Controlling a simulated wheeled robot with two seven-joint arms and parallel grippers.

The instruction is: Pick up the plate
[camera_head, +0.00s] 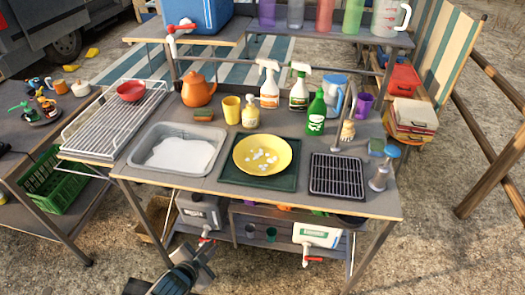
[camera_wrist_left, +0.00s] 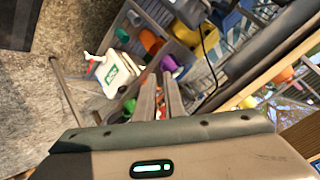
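A yellow plate (camera_head: 275,171) with several white bits on it lies on a dark green mat (camera_head: 232,180) in the middle of the worktop. My left gripper (camera_head: 208,264) is low in front of the worktop, below its front edge and well apart from the plate. Its two fingers (camera_wrist_left: 161,95) show in the left wrist view with a gap between them and nothing held. The plate cannot be made out in that view. My right gripper is not in view.
Spray bottles, a green bottle (camera_head: 316,115), a yellow cup (camera_head: 231,108) and an orange teapot (camera_head: 197,90) stand behind. A white container (camera_head: 317,236) sits on the lower shelf.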

